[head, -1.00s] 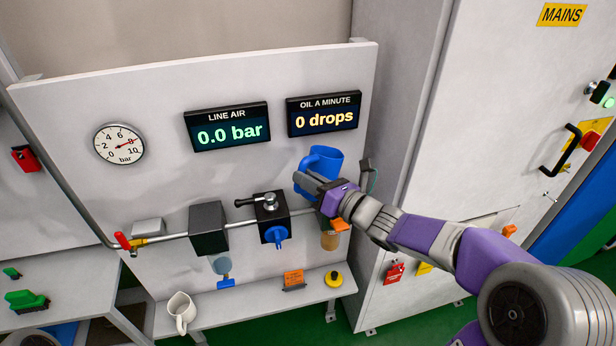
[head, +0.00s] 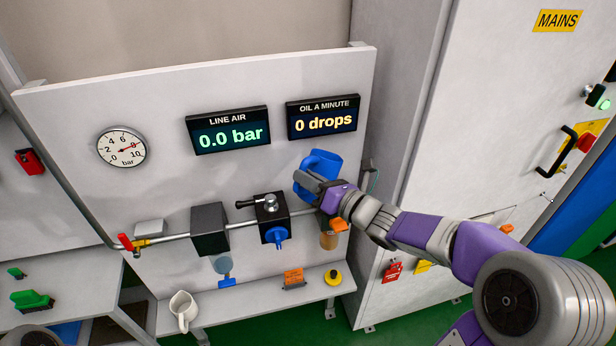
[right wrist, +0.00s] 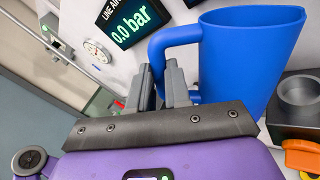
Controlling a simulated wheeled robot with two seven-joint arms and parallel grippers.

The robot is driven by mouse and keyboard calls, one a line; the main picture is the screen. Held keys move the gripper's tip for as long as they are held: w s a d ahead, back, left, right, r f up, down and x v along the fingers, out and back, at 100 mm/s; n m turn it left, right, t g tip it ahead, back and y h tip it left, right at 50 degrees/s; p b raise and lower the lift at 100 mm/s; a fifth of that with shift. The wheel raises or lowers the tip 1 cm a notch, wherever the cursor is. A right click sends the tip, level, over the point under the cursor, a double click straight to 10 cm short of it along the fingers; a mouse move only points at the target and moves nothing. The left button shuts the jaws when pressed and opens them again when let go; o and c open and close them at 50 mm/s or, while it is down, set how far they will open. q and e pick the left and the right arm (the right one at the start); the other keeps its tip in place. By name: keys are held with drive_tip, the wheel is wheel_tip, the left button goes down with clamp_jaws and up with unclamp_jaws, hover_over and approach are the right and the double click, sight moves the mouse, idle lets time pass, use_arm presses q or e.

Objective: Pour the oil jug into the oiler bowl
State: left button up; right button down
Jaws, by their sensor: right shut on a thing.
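A blue jug (head: 322,162) is held by its handle in my right gripper (head: 306,184), above the right end of the pipe line. In the right wrist view the jug (right wrist: 245,60) stands nearly upright with a slight tilt, and the gripper (right wrist: 165,80) is shut on its handle. The oiler, with an amber bowl (head: 329,240) below, sits under the gripper and is partly hidden by it. In the right wrist view a grey round opening on a black block (right wrist: 302,92) shows right of and below the jug. My left gripper is not in view.
A black regulator with a blue knob (head: 275,235) is left of the oiler. The displays (head: 322,117) hang above. A grey cabinet (head: 480,130) stands at right.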

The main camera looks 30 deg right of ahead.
drive_tip(key=shift+r, duration=0.1)
drive_tip(key=shift+w+d+r+m+p, duration=0.1)
drive_tip(key=shift+d+r+m+p, duration=0.15)
drive_tip(key=shift+m+p, duration=0.65)
drive_tip(key=shift+r, duration=0.1)
drive_tip(key=shift+w+d+r+m+p, duration=0.1)
drive_tip(key=shift+d+r+m+p, duration=0.3)
drive_tip(key=shift+p, duration=0.7)
drive_tip(key=shift+a+f, duration=0.1)
drive_tip(key=shift+a, duration=0.05)
